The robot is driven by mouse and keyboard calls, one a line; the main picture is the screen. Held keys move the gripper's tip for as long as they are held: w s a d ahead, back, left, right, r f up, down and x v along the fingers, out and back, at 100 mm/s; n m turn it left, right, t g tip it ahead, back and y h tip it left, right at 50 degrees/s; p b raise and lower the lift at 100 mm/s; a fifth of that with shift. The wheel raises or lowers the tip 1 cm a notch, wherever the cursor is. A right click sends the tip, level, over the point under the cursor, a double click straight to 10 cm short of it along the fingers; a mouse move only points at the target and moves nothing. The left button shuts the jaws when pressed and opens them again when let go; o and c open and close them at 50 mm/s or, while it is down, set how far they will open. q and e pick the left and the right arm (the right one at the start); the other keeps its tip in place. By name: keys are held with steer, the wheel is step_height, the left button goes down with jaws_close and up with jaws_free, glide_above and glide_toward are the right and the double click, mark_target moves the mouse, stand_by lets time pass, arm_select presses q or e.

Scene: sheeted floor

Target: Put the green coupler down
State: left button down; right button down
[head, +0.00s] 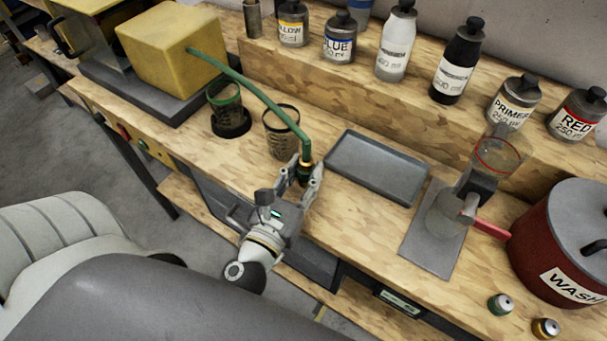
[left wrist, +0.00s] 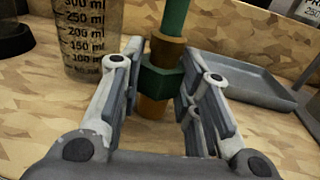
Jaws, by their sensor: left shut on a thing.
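The green coupler (left wrist: 157,84) is a green hex body with brass-coloured ends, at the end of a green hose (head: 256,90). In the head view the coupler (head: 305,171) is upright at the front of the bench, between a clear measuring cup (head: 281,134) and a grey tray (head: 376,165). My left gripper (head: 304,182) is shut on it; in the left wrist view the fingers (left wrist: 158,90) stand on both sides of it. I cannot tell whether its lower end touches the bench. My right gripper is out of view.
The hose runs from a yellow box (head: 165,50) at the back left. A green-rimmed cup (head: 225,100) stands left of the measuring cup. Labelled bottles (head: 397,42) line the raised shelf. A red wash pot (head: 540,245) is at the right. The grey tray is empty.

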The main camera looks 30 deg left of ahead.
arm_select(q)
steer(key=shift+f, duration=0.1)
steer(key=c, duration=1.5)
jaws_free()
steer(key=o, duration=0.4)
